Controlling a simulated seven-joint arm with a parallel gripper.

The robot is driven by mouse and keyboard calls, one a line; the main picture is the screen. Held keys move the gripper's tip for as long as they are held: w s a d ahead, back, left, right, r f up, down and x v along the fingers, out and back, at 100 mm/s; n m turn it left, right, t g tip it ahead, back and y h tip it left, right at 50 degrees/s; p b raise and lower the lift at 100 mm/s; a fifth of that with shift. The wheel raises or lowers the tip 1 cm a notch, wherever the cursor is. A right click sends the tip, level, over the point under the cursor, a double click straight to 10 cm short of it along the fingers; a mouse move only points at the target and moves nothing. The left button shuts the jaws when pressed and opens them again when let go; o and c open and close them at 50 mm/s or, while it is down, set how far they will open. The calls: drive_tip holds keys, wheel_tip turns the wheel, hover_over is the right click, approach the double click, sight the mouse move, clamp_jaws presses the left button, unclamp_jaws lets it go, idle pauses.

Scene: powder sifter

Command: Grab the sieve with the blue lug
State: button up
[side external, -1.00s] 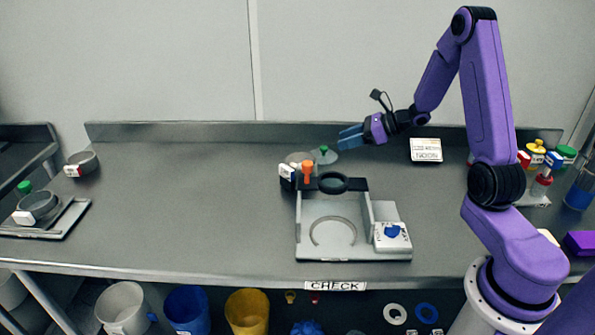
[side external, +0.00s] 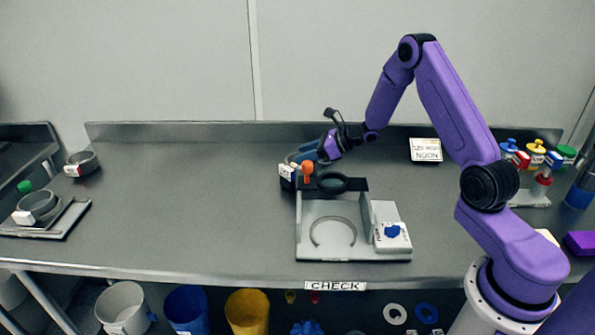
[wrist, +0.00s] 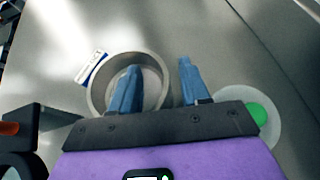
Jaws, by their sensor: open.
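The sieve (wrist: 97,98) is a round metal ring with a pale mesh floor, at left of centre in the wrist view. Its white lug with a blue edge (wrist: 91,68) points to the upper left. My gripper (wrist: 158,72) is open, with blue fingers. In the wrist view one finger overlaps the sieve's inside and the other lies outside its right wall. I cannot tell the fingers' height, and nothing is held.
A translucent disc with a green knob (wrist: 259,113) lies just right of the sieve. The grey fixture (side external: 302,240), with an orange-topped post (side external: 308,171) and a dark ring (side external: 333,182), stands in front. Another sieve (side external: 88,161) with a red-marked lug sits far left. The left-centre bench is clear.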

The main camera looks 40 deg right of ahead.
drive_tip(key=shift+w+a+f, duration=0.25)
drive_tip(key=shift+w+a, duration=0.1)
drive_tip(key=shift+w, duration=0.1)
clamp_jaws()
